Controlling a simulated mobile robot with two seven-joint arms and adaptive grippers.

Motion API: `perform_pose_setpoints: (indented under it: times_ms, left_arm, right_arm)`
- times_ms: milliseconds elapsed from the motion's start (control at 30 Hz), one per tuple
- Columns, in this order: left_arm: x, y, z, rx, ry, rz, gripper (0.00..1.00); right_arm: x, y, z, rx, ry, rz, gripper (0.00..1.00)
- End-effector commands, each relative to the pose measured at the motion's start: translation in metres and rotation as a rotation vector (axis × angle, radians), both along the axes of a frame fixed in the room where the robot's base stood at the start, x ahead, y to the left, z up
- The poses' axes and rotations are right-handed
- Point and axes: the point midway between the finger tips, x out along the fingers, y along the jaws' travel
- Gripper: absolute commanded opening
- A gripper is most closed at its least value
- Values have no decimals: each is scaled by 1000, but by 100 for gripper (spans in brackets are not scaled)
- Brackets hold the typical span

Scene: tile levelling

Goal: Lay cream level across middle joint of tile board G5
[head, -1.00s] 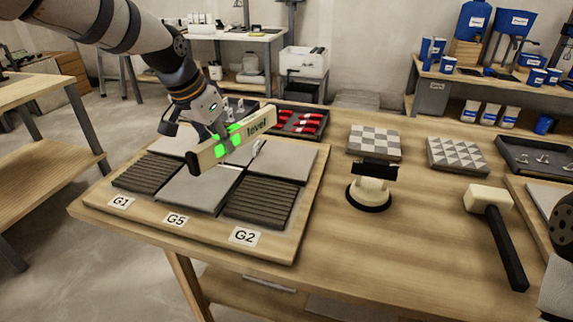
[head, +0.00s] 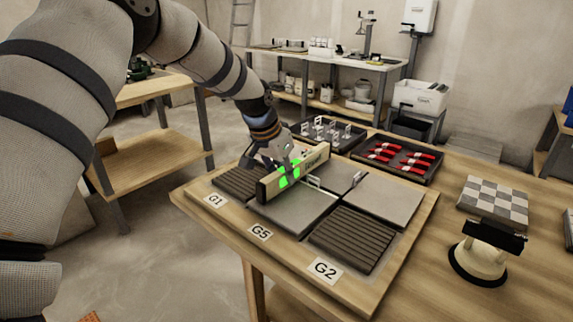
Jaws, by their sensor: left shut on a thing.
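The cream level (head: 312,166) is in my left gripper (head: 284,168), which is shut on it. The level stands on its long edge, low over the grey tiles, running from front left to back right; I cannot tell if it touches them. A grey tile (head: 292,214) lies behind the G5 label, between dark ribbed panels. Small light clips (head: 314,181) stand at joints. The level hides part of the board behind it. My right gripper is out of view.
A tray of red-handled tools (head: 398,163) and a tray of metal pieces (head: 328,135) stand behind the board. A black-and-cream suction holder (head: 484,256) and a checkered tile (head: 493,200) are to its right. Bare table lies between board and holder.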

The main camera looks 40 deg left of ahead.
Motion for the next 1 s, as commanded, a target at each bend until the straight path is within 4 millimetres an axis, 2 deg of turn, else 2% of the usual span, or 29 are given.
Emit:
perform_pose_setpoints:
  times_ms: [967,1000]
  left_arm:
    - [0,0,-5,0,-3,-1,0]
    - [0,0,-5,0,-3,-1,22]
  right_arm:
    - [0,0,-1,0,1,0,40]
    - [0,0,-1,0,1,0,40]
